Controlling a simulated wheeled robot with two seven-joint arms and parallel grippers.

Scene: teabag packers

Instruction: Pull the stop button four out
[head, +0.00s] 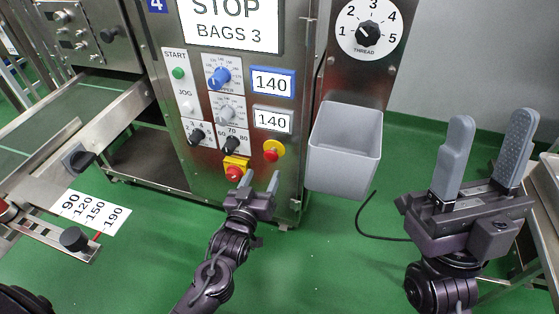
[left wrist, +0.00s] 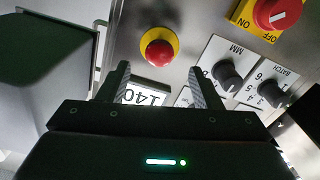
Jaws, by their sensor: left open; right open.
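The stop button (head: 271,153) is a red knob on a round yellow plate, low on the right of the steel machine front marked with a blue 4 (head: 156,5). My left gripper (head: 261,182) is open and empty just below it in the head view. In the left wrist view the red stop button (left wrist: 157,52) lies beyond the open fingertips (left wrist: 160,80), roughly centred between them and apart from them. I cannot tell whether the button is pressed in or out. My right gripper (head: 491,128) is open and empty, out to the right, fingers pointing up.
A red rotary switch on a yellow plate (head: 235,170) sits left of the stop button; it also shows in the left wrist view (left wrist: 276,14). Black knobs (head: 231,146) and 140 displays (head: 272,120) are above. A grey bin (head: 345,150) hangs to the right. Green floor is open below.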

